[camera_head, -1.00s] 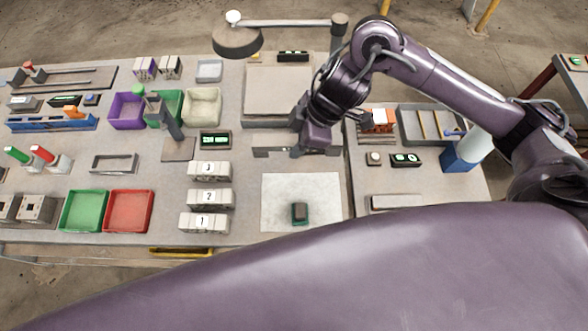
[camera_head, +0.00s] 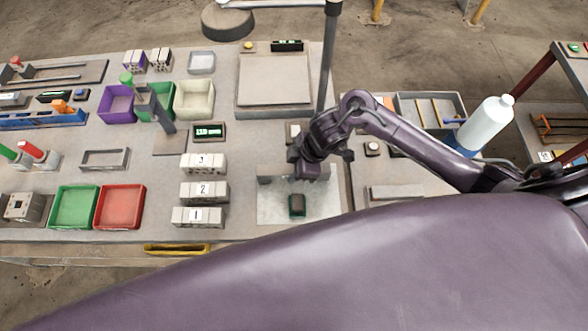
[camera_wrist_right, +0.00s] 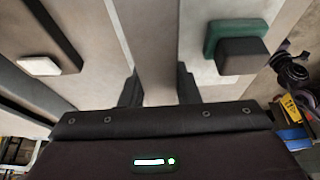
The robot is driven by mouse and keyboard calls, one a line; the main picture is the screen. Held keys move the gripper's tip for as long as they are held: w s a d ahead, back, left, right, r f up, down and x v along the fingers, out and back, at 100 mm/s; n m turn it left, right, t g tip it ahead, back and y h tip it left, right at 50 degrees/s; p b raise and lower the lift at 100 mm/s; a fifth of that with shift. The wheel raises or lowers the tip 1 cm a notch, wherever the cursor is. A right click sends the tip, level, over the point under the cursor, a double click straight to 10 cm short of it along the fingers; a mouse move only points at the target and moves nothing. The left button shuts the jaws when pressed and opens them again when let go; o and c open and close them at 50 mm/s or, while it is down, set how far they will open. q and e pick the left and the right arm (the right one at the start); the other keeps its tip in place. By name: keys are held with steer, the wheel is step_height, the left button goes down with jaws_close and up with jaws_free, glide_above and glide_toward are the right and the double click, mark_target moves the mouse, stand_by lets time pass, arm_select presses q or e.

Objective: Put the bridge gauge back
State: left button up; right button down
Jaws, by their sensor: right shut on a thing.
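My right gripper (camera_head: 308,174) is shut on a grey bar, seemingly the bridge gauge (camera_head: 276,181), near the far edge of the white mat (camera_head: 268,212). In the right wrist view the gripper (camera_wrist_right: 158,90) has a finger on each side of the grey bar (camera_wrist_right: 155,45). The far part of the bar is hidden by the gripper in the head view. I cannot tell whether the bar touches the mat. A dark block with a green base (camera_head: 297,205) sits on the mat, just in front of the gripper; it also shows in the right wrist view (camera_wrist_right: 238,50). My left gripper is not in view.
Numbered grey blocks (camera_head: 203,191) stand left of the mat. A dark post (camera_head: 327,60) rises behind my right gripper. A white bottle (camera_head: 485,125) stands at the right, by a grey tray (camera_head: 452,99). Green (camera_head: 74,207) and red trays (camera_head: 120,207) lie at the front left.

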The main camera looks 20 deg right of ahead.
steer(key=shift+w+f, duration=0.1)
steer(key=shift+f, duration=0.45)
steer(key=c, duration=1.1)
jaws_free()
steer(key=shift+f, duration=0.15)
steer(key=v, duration=1.2)
steer(key=shift+b, duration=0.35)
